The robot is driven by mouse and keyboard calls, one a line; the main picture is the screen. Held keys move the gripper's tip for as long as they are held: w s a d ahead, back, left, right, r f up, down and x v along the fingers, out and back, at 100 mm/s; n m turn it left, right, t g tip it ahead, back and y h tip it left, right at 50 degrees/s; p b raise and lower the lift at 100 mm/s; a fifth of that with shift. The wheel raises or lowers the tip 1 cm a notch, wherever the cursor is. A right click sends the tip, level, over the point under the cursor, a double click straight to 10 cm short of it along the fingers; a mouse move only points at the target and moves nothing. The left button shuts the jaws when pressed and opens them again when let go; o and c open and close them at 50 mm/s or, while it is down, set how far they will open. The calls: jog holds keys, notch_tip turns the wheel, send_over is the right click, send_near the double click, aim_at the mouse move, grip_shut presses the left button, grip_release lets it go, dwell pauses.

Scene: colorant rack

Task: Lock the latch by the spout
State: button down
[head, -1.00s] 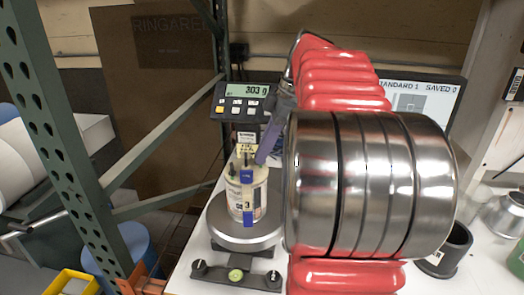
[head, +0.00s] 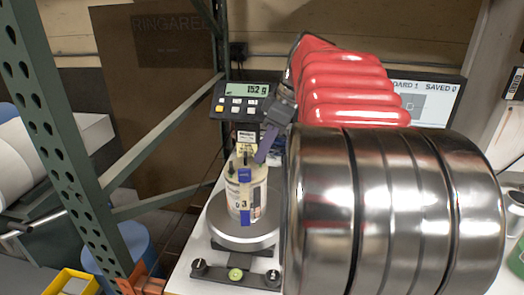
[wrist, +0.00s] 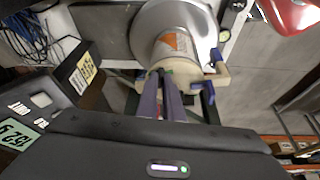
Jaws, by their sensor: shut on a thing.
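A cream canister (head: 241,203) marked 3 stands upright on the round scale pan (head: 233,235). A blue tab (head: 245,175) sits at its lid's near edge, with dark and green small parts on top. In the wrist view the canister (wrist: 174,48) has an orange label, and blue parts (wrist: 215,55) stick out at its lid side. My gripper (head: 260,160) reaches down to the lid from the right. In the wrist view its purple fingers (wrist: 161,75) come together at the lid, shut on a small latch part there. The fingertips mostly hide that part.
The scale display (head: 240,90) stands behind the pan. A green rack post (head: 50,150) is at left. A monitor (head: 430,100) is behind my arm. A yellow bin (head: 70,283) is low at left. My arm blocks the bench at right.

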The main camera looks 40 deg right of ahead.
jog(key=m, duration=0.2)
jog(key=m+h, duration=0.1)
jog(key=m, duration=0.1)
jog(key=m+h, duration=0.1)
jog(key=m, duration=0.1)
jog(key=shift+a+t, duration=0.25)
jog(key=shift+t, duration=0.05)
jog(key=m+h, duration=0.1)
jog(key=m, duration=0.2)
jog(key=m+h, duration=0.1)
jog(key=m, duration=0.1)
jog(key=shift+a+m+h, duration=0.15)
jog(key=shift+m+h, duration=0.15)
jog(key=shift+m, duration=0.1)
jog(key=c, duration=1.9)
grip_release()
jog(key=v, duration=1.3)
jog(key=shift+w+r+g, duration=0.25)
jog(key=shift+r+g, duration=0.15)
jog(key=shift+r, duration=0.1)
